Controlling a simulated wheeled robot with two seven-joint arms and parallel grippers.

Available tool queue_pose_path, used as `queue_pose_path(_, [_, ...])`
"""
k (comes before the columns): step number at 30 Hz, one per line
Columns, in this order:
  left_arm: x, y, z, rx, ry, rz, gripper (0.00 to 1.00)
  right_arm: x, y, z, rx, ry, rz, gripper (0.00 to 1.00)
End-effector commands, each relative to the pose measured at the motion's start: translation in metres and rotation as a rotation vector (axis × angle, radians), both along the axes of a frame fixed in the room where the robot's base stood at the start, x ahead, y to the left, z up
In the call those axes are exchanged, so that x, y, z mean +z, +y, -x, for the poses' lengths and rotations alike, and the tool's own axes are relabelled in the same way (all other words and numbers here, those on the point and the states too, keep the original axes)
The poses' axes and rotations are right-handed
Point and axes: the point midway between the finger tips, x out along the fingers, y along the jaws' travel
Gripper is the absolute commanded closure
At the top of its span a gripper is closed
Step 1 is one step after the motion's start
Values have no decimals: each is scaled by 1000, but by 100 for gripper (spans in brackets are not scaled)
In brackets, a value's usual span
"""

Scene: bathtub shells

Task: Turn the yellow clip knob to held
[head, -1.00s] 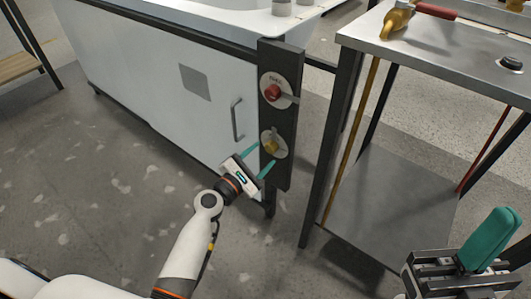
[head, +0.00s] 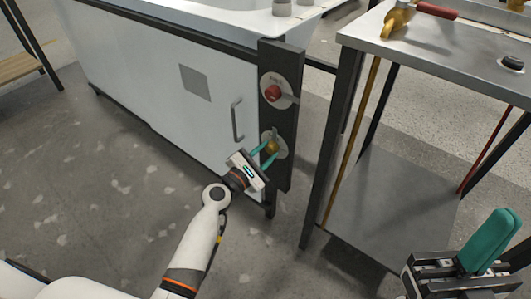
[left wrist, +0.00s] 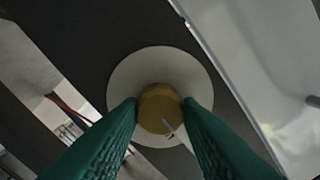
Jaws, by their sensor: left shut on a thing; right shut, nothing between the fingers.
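The yellow clip knob (head: 271,147) sits on a pale round plate low on the dark upright panel at the tub's corner. My left gripper (head: 267,152) has its green fingers shut on the knob, one on each side. In the left wrist view the knob (left wrist: 160,108) lies between both fingertips, with a light pointer mark towards its lower right. The plate (left wrist: 128,75) shows around it; any lettering there is hidden or unreadable. My right gripper (head: 489,240) is at the lower right, shut and empty, far from the panel.
A red knob (head: 273,92) on its own plate is above the yellow one. A vertical handle (head: 237,120) is on the white tub side, left of the panel. A metal table (head: 440,55) with a yellow and red tool (head: 398,18) stands to the right.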

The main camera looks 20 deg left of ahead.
Motion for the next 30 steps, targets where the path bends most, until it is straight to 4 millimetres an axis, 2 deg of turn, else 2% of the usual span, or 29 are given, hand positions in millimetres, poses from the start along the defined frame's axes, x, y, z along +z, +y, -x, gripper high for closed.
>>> queue_pose_path(11, [-2,0,0,-2,-58,-162,91,-8,0,0,0,0,0,100])
queue_pose_path(30, [-2,0,1,-4,-261,-726,91,-18,0,-1,0,-5,2,100])
